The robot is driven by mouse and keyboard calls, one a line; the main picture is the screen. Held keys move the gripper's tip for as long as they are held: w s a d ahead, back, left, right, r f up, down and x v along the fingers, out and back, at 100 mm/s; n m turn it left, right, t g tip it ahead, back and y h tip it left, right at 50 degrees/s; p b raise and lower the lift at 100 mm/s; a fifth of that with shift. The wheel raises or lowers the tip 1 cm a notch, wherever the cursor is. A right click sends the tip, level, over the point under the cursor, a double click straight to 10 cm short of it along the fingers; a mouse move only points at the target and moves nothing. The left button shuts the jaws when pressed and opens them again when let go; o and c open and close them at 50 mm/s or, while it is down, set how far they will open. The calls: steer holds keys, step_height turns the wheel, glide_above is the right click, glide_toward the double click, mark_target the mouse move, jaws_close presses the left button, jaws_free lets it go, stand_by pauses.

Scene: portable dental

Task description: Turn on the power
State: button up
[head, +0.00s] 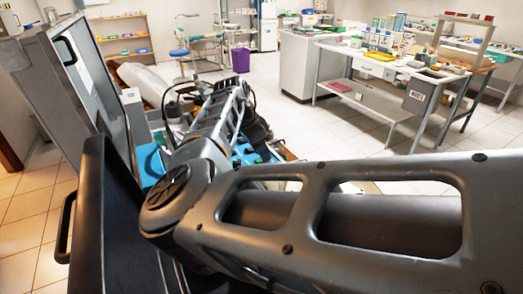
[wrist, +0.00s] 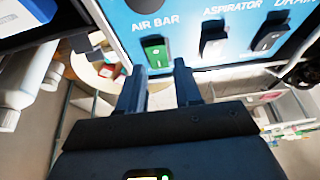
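A blue control panel (wrist: 180,25) shows at the top of the wrist view. It carries a green rocker switch (wrist: 155,52) under the label AIR BAR, a dark switch (wrist: 213,46) under ASPIRATOR, and another dark switch (wrist: 268,38) under a partly cut-off label that starts DRAI. No switch marked power is readable. My gripper (wrist: 160,70) is open and empty, its two fingers apart, with the tips just below the green switch. I cannot tell whether they touch the panel. In the head view, blue panel parts (head: 150,165) show behind my arm, which hides the gripper.
White bottles (wrist: 25,85) stand left of the gripper in the wrist view. A grey metal case (head: 85,85) stands open close on the left in the head view. A workbench (head: 395,70) and a purple bin (head: 240,60) stand farther back, with clear tiled floor between.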

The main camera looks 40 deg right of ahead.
steer(key=shift+d+f, duration=0.15)
steer(key=shift+f, duration=0.2)
steer(key=shift+c, duration=0.5)
jaws_close()
steer(key=shift+s+d+r+y+p, duration=0.15)
steer(key=shift+d+y+p, duration=0.2)
steer(key=shift+y+p, duration=0.2)
steer(key=shift+f+t+y, duration=0.2)
steer(key=shift+t+y, duration=0.2)
steer(key=shift+y, duration=0.45)
steer(key=shift+o, duration=0.5)
jaws_free()
